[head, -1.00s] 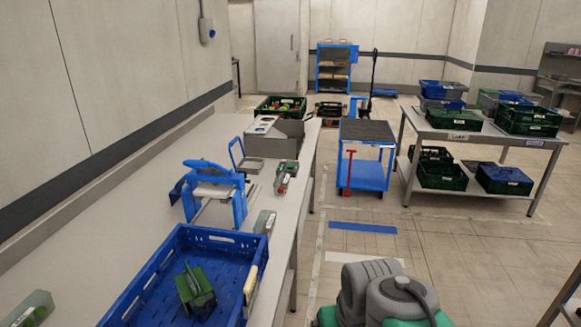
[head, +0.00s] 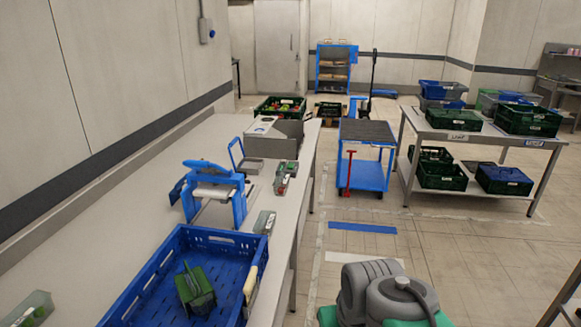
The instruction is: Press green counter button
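The long grey counter (head: 140,205) runs along the left wall. On its right edge stands a small grey box (head: 285,178) with red and green spots. Nearer on the same edge is another small grey box (head: 265,222) with a greenish tint. A third pale box (head: 30,309) with a green part sits at the bottom left corner. All are too small or blurred to tell which bears the green button. My gripper is not in view; only grey and green parts of my own arm show at the bottom right.
A blue crate (head: 160,262) holding a dark green object (head: 195,288) fills the near counter. A blue-framed device (head: 212,190) and a grey machine (head: 275,135) stand beyond. A blue cart (head: 368,172) and a crate table (head: 480,147) stand right. The floor between is open.

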